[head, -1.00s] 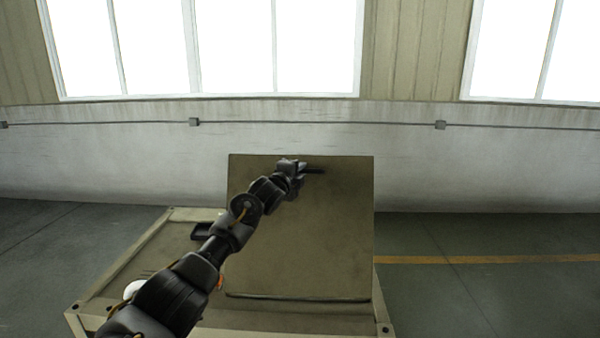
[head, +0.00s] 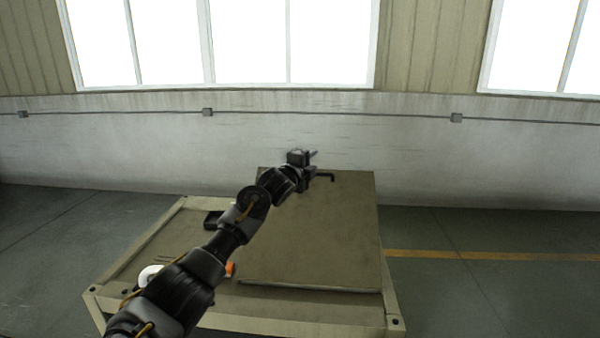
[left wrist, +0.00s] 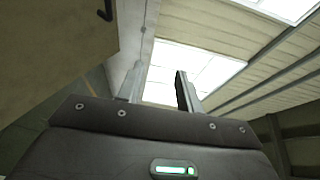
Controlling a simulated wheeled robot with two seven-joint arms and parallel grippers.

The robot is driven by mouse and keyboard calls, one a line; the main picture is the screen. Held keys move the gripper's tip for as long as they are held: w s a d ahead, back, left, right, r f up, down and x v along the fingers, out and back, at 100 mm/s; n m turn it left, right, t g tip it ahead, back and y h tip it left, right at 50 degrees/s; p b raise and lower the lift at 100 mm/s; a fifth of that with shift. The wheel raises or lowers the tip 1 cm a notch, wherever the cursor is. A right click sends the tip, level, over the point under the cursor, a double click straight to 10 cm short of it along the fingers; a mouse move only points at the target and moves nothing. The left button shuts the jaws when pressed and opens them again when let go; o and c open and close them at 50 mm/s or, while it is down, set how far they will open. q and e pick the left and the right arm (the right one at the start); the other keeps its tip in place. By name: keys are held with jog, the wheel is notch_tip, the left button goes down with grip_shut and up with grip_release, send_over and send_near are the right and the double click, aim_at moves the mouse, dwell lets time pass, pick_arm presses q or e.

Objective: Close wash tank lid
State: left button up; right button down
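The wash tank lid (head: 320,235) is a flat tan square panel over the right part of the pale tank frame in the head view. It is tilted, its far edge raised and leaning away from me. A dark hooked handle (head: 327,177) sits near its far edge. My left gripper (head: 314,166) is beside that handle, above the far edge. In the left wrist view its two fingers (left wrist: 158,82) stand apart with nothing between them. The lid (left wrist: 55,55) and handle (left wrist: 105,10) show at upper left there, outside the fingers. My right gripper is not in view.
The tan framed tank (head: 395,322) stands on a grey floor. A small black tray (head: 212,219), a white round item (head: 150,274) and an orange item (head: 230,269) lie on its left part. A wall with windows is behind. The floor at right is clear.

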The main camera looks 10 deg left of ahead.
pick_arm(q)
jog(key=b+v, duration=0.3)
jog(key=v, duration=0.6)
jog(key=shift+s, duration=0.15)
